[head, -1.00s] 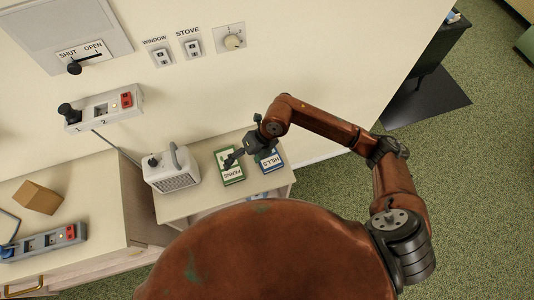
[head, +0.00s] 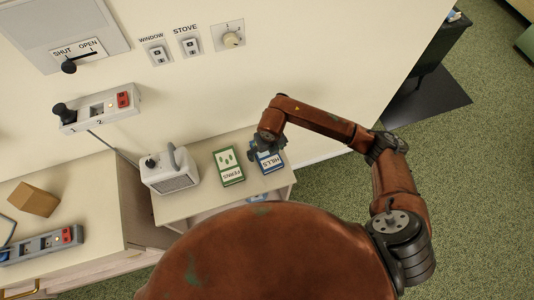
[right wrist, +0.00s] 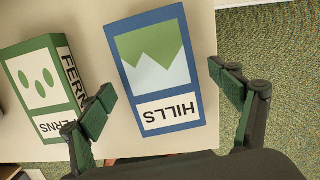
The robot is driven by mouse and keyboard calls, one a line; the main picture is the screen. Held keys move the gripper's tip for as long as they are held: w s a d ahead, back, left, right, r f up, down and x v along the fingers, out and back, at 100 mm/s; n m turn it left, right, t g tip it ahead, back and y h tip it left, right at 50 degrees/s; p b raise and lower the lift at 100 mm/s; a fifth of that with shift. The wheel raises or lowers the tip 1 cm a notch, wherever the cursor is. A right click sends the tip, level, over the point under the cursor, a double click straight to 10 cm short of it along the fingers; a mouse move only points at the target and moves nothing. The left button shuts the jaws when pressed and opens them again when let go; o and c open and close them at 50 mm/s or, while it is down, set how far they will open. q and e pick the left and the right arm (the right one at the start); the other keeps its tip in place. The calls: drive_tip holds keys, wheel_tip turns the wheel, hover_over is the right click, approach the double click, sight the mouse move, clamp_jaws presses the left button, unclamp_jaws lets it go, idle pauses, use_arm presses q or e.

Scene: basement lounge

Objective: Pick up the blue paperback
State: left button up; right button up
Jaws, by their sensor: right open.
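The blue paperback (head: 270,161), labelled HILLS, lies flat on the low cabinet top, partly hidden by my right gripper in the head view. In the right wrist view the whole blue paperback (right wrist: 187,38) shows, with a green and pale hill picture. My right gripper (head: 266,150) is above it. Its open fingers (right wrist: 168,100) stand on either side of the book's near end, with nothing between them gripped. My left gripper is not in view.
A green book (head: 228,166), labelled FERNS, lies just left of the blue one; it also shows in the right wrist view (right wrist: 40,85). A white heater-like box (head: 170,172) stands further left. The cabinet top (head: 205,196) ends close to the book's right, with green carpet beyond.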

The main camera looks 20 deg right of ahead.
drive_tip(key=shift+c, duration=0.4)
drive_tip(key=c, duration=1.3)
